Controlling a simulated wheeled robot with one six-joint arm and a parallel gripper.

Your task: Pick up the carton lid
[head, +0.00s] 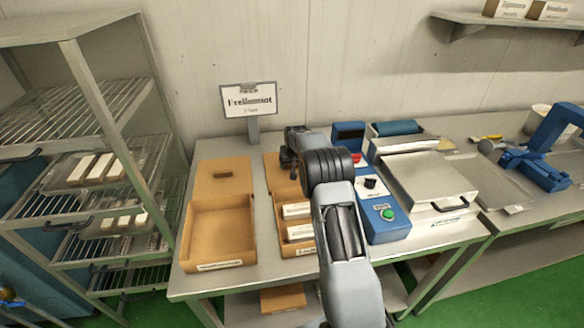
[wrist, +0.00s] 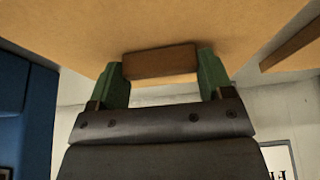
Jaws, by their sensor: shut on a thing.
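My gripper (wrist: 160,66) is shut on the small brown block handle (wrist: 160,62) of a tan carton lid (wrist: 110,25) in the wrist view, with a green finger at each end of the handle. In the head view this lid (head: 273,178) shows partly, behind my arm, at the back of the bench. The arm hides the fingers there. I cannot tell whether the lid touches the bench. A second similar lid (head: 225,184) with a small brown handle lies flat to its left.
An open empty carton (head: 219,228) stands at the front left. A carton with white packs (head: 297,221) is beside it, partly hidden by my arm. A blue control box (head: 386,219) and a steel machine (head: 425,180) stand right. A sign (head: 248,99) stands behind.

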